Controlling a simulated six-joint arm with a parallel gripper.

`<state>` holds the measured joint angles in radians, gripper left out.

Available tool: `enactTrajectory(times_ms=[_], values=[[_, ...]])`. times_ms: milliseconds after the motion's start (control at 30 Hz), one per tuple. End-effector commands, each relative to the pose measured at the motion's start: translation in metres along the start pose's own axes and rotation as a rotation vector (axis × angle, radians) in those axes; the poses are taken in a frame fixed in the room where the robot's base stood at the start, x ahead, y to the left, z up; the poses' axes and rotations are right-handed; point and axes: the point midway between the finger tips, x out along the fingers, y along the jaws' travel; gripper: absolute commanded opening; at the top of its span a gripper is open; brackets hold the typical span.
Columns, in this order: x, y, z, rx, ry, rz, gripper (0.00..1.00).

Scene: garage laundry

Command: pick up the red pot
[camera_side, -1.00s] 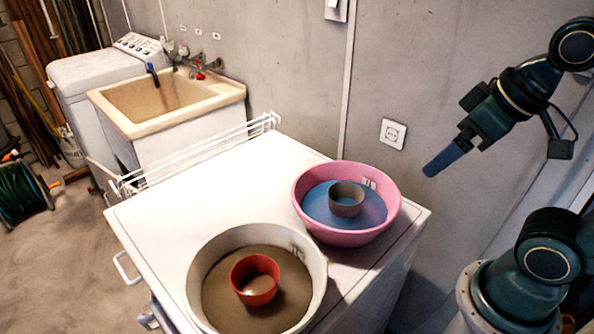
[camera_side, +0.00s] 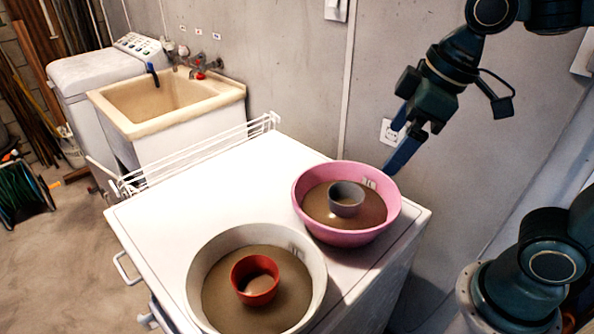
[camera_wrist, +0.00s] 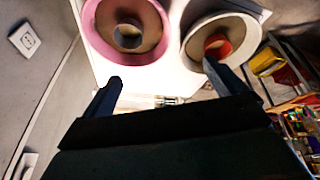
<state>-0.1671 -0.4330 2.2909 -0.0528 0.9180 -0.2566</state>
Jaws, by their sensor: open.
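The red pot (camera_side: 240,277) stands upright in the white basin (camera_side: 198,252) at the front of the white table-like top. In the wrist view the red pot (camera_wrist: 218,43) is at the upper right, partly behind the tip of one finger. My gripper (camera_side: 393,149) is open and empty, raised to the right of and above the pink basin (camera_side: 310,226), well away from the red pot. In the wrist view its two fingers (camera_wrist: 162,72) are spread apart with nothing between them.
A grey pot (camera_side: 346,206) stands in the pink basin, behind and right of the white basin. The white top (camera_side: 215,185) is clear to the left. A wire rack (camera_side: 195,155) lines its back edge, before a sink (camera_side: 165,110). A wall with a socket (camera_side: 391,133) is behind my gripper.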

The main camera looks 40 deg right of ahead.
Motion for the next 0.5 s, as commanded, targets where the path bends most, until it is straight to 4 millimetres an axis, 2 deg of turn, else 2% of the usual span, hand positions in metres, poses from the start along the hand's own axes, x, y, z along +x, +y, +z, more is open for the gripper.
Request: enactTrajectory(times_ms=[100, 267, 500], values=[[0.012, -0.010, -0.025, -0.136, -0.032, -0.040, 0.96], [0.029, -0.027, -0.056, -0.312, -0.065, -0.091, 0.96], [0.062, -0.060, -0.096, -0.576, -0.109, -0.171, 0.96]])
